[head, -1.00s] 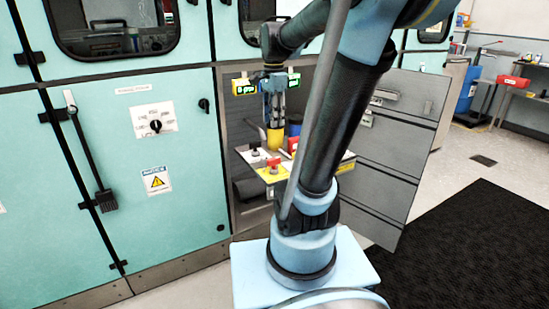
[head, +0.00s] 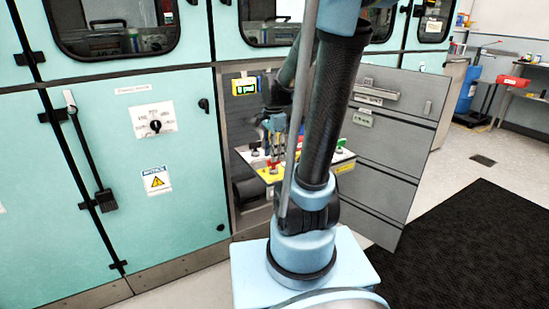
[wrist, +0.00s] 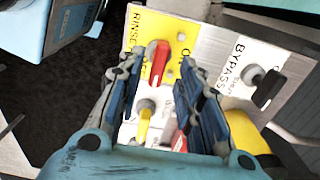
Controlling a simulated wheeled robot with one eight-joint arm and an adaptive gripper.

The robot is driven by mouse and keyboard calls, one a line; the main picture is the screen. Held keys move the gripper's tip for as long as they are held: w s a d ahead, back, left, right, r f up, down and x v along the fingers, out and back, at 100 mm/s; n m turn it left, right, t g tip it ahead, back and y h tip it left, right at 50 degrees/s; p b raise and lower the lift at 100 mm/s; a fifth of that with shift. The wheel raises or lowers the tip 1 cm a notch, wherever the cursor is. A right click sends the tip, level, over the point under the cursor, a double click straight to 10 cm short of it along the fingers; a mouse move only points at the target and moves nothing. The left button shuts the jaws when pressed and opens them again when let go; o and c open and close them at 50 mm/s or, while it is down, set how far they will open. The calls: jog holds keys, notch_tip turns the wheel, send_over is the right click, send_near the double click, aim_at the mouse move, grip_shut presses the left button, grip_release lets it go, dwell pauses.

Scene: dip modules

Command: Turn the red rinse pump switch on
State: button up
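The red rinse pump switch (wrist: 158,62) has a long red handle on a yellow label reading RINSE. In the wrist view the handle lies between my gripper's (wrist: 161,64) two blue fingers, which are spread apart on either side of it. I cannot tell whether either finger touches it. The handle lies roughly along the fingers in this view. In the head view my gripper (head: 275,132) points down just over the control panel (head: 268,179), and hides part of it.
In the wrist view a yellow-handled switch (wrist: 143,121) sits close below the red one. A black switch (wrist: 268,88) by a BYPASS label is to the right. In the head view an open grey cabinet door (head: 392,150) stands right of the panel.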

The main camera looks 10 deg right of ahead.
aim_at(274, 165)
jog(key=shift+f, duration=1.15)
grip_shut()
